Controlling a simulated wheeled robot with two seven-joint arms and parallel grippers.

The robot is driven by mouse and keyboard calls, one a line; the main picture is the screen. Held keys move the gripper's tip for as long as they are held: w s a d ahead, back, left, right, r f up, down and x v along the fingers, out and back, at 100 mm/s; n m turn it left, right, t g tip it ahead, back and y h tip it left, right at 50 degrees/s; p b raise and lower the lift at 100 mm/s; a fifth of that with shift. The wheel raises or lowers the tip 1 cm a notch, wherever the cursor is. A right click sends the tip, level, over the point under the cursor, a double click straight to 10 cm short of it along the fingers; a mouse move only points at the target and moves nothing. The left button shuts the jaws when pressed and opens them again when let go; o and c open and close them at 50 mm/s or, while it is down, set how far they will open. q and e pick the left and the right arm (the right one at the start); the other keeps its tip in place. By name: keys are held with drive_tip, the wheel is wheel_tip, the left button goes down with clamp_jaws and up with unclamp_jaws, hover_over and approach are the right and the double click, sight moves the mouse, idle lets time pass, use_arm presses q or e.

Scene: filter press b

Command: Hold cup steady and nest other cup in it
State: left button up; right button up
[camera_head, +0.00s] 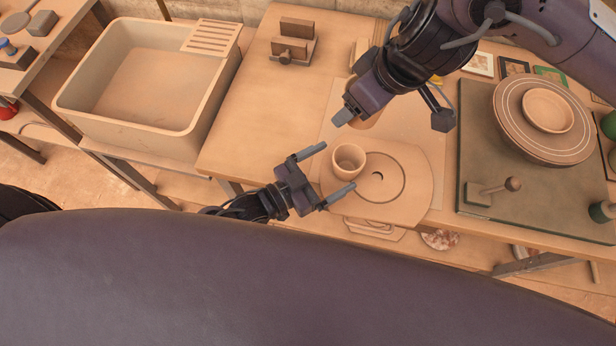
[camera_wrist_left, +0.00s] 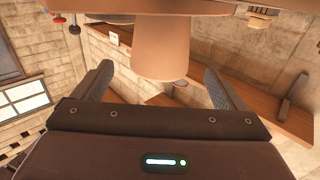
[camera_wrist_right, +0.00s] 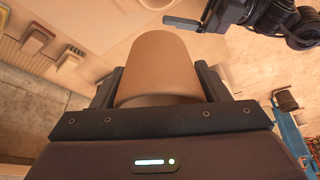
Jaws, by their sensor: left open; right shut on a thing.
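A plain tan cup (camera_head: 349,160) stands upright, mouth up, on a tan board with a ring mark (camera_head: 412,190). My left gripper (camera_head: 340,166) is open, its fingers on either side of this cup with gaps showing. In the left wrist view the same cup (camera_wrist_left: 160,52) appears upside down between the spread fingers. My right gripper (camera_wrist_right: 160,88) is shut on a second tan cup (camera_wrist_right: 160,65), a finger on each side. In the head view this held cup (camera_head: 368,121) is mostly hidden by the gripper, behind and slightly right of the standing cup.
A pale sink (camera_head: 75,95) stands at the left. A green board (camera_head: 470,140) at the right bears a round disc with a bowl (camera_head: 547,110) and a knobbed handle (camera_head: 512,184). Small blocks (camera_head: 292,48) sit at the back. The tabletop left of the cups (camera_head: 255,120) is clear.

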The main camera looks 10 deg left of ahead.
use_arm(q)
drive_tip(key=shift+x, duration=1.85)
drive_tip(key=shift+c, duration=0.4)
drive_tip(key=c, duration=1)
use_arm(e)
drive_tip(key=f+n+g, duration=0.1)
drive_tip(key=f+n, duration=0.1)
drive_tip(key=n, duration=0.1)
drive_tip(key=f+n+g, duration=0.1)
drive_tip(key=f+n, duration=0.1)
drive_tip(key=n, duration=0.1)
drive_tip(key=shift+s+a+f, duration=0.15)
drive_tip(key=shift+s+f, duration=0.05)
drive_tip(key=shift+f, duration=0.05)
approach(335, 158)
drive_tip(key=shift+n+g+y, duration=0.3)
drive_tip(key=x, duration=0.4)
drive_tip(key=shift+w+f, duration=0.3)
drive_tip(key=shift+f, duration=0.1)
